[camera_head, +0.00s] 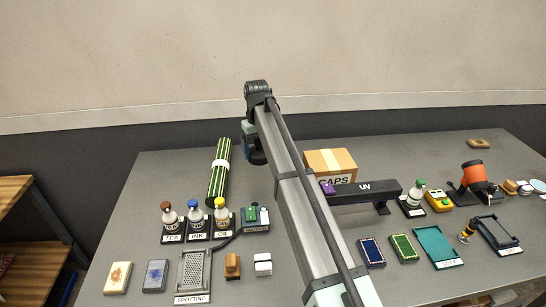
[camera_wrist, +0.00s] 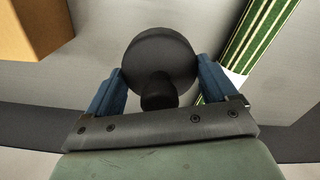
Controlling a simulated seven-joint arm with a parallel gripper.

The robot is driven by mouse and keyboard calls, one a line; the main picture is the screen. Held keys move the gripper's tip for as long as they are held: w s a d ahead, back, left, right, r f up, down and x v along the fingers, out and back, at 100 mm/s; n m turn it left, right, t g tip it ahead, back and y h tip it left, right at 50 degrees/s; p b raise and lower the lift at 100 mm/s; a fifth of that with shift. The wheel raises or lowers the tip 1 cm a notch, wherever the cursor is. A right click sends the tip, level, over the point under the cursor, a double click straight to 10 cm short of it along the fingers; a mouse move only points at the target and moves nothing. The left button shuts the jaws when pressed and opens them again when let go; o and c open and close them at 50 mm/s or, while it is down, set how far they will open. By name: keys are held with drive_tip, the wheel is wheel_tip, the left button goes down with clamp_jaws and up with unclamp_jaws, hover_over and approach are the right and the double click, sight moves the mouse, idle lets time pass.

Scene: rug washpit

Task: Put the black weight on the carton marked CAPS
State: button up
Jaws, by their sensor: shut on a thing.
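The black weight (camera_wrist: 158,55), a round dark body with a knob, is between the blue fingers of my gripper (camera_wrist: 162,78) in the wrist view. The fingers are shut on it from both sides. The carton marked CAPS (camera_head: 330,161) is a closed tan box at the back middle of the table, right of my arm. Its brown side also shows at the upper left of the wrist view (camera_wrist: 32,28), apart from the weight.
A green striped roll (camera_head: 219,175) lies left of my gripper. The black UV lamp (camera_head: 372,190) stands just in front of the carton. Labelled bottles (camera_head: 196,222) stand in front of the roll. An orange-and-black device (camera_head: 473,178) is at the right.

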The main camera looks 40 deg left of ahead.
drive_tip(key=w+d+r+m, duration=0.2)
drive_tip(key=w+d+r, duration=0.4)
drive_tip(key=w+d, duration=0.55)
wheel_tip(320, 180, up, 5)
drive_tip(key=n, duration=0.4)
hover_over(330, 159)
drive_tip(key=shift+f, duration=0.1)
drive_tip(key=shift+f, duration=4.95)
drive_tip(key=o, duration=1.7)
drive_tip(key=shift+f, duration=0.15)
